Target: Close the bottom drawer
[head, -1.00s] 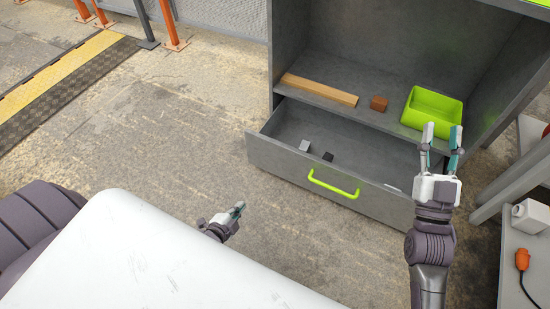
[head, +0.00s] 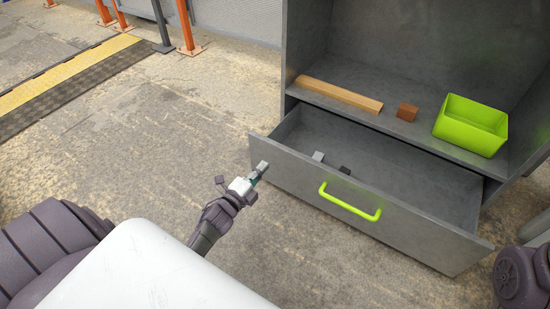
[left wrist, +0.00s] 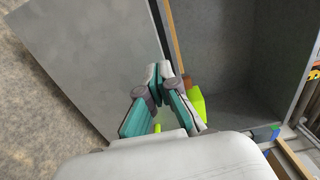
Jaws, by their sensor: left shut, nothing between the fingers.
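The bottom drawer (head: 405,232) is grey with a lime handle (head: 350,203) and stands pulled open from the grey cabinet (head: 395,55). Inside it lie a small light grey block (head: 318,156) and a dark one (head: 345,170). My left gripper (head: 262,166) is shut and empty, by the left end of the drawer front; I cannot tell whether it touches it. In the left wrist view its closed fingers (left wrist: 165,72) show against a grey panel (left wrist: 90,50). My right gripper is out of view.
On the shelf above the drawer are a wooden strip (head: 340,95), a brown block (head: 407,112) and a lime bin (head: 472,125). Orange posts (head: 187,30) stand at the back left. The floor left of the drawer is clear.

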